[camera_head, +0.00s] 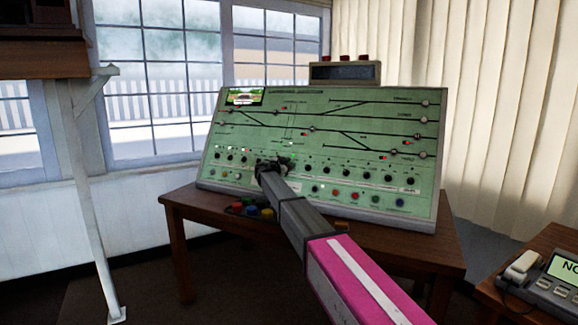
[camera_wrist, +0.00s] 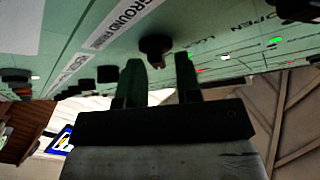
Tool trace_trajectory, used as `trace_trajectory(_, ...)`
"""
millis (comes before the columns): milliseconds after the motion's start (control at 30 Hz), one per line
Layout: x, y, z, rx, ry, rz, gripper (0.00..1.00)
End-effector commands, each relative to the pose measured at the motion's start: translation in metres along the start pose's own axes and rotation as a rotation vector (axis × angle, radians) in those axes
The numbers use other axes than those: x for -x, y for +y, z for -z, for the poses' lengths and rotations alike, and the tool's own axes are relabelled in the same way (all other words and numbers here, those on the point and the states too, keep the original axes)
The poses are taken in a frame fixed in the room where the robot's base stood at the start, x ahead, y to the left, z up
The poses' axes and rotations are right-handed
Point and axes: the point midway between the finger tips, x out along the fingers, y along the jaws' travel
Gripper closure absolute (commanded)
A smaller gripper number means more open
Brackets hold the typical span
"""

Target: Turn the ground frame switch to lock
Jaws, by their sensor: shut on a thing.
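The green control panel (camera_head: 330,148) stands tilted on a wooden table. My gripper (camera_head: 272,168) reaches its lower left part, at the row of black knobs. In the wrist view a black rotary knob (camera_wrist: 155,48), beside a white label reading GROUND FRAME (camera_wrist: 125,20), lies between the two fingertips of my gripper (camera_wrist: 160,75). The fingers are shut on this knob, one on each side. The word OPEN and a partly hidden word starting LO are printed to the right of it. Which way the knob points cannot be told. In the head view my gripper hides it.
More black knobs (camera_head: 327,172) and coloured buttons line the panel's lower part close to my gripper. A box with red lamps (camera_head: 344,73) sits on top. A white post (camera_head: 90,190) stands left, and a telephone desk (camera_head: 545,270) is at the right.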

Motion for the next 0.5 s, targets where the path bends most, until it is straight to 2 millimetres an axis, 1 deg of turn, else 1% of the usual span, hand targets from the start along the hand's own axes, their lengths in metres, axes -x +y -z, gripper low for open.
trace_trajectory(267,0.0009,0.0015,0.0003,0.101,0.0,0.065,0.92)
trace_trajectory(500,0.0016,0.0015,0.0003,0.271,0.0,0.175,0.92)
